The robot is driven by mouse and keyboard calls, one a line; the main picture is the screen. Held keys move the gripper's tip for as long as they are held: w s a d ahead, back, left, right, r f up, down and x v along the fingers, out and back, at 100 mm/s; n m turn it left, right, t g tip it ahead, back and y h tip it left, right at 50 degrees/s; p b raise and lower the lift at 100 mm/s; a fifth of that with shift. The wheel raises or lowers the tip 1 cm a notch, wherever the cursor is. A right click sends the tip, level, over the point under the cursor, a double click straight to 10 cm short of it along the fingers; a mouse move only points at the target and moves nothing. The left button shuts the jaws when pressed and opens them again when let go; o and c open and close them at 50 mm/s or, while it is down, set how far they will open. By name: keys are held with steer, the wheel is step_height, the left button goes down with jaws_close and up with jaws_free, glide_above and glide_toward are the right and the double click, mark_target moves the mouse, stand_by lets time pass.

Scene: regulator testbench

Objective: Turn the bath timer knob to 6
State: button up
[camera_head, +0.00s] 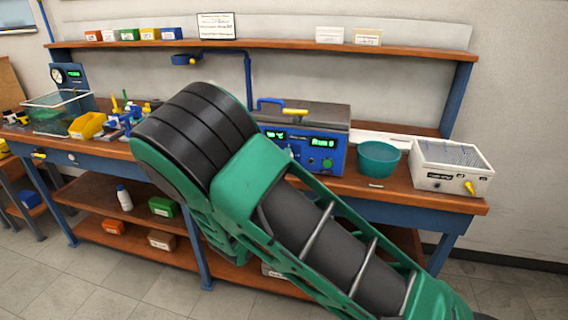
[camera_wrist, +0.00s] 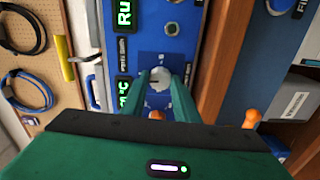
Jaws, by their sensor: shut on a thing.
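The bath (camera_head: 305,115) is a blue box with a grey lid, green-lit displays and a yellow-handled tap-like part on top. Its blue front panel fills the middle of the wrist view (camera_wrist: 172,50), turned sideways. A pale round knob (camera_wrist: 159,74) with a dark mark sits on a dark blue plate there. My gripper (camera_wrist: 162,80) is shut on this knob, one green finger on each side. Printed scale numbers around it are too small to read. My gripper is hidden behind my arm in the head view.
A teal bowl (camera_head: 378,158) and a white box with a yellow handle (camera_head: 452,168) stand right of the bath. A yellow bin (camera_head: 87,126) and a clear tank (camera_head: 58,110) are at the left. A shelf (camera_head: 270,48) runs above the bench.

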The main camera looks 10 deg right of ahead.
steer(key=shift+d+f+m, duration=0.1)
steer(key=shift+f+m, duration=0.05)
steer(key=shift+m, duration=0.45)
steer(key=shift+s+f, duration=0.1)
steer(key=o, duration=1.1)
steer(key=shift+c, duration=0.2)
steer(key=v, duration=1)
steer(key=shift+s, duration=0.25)
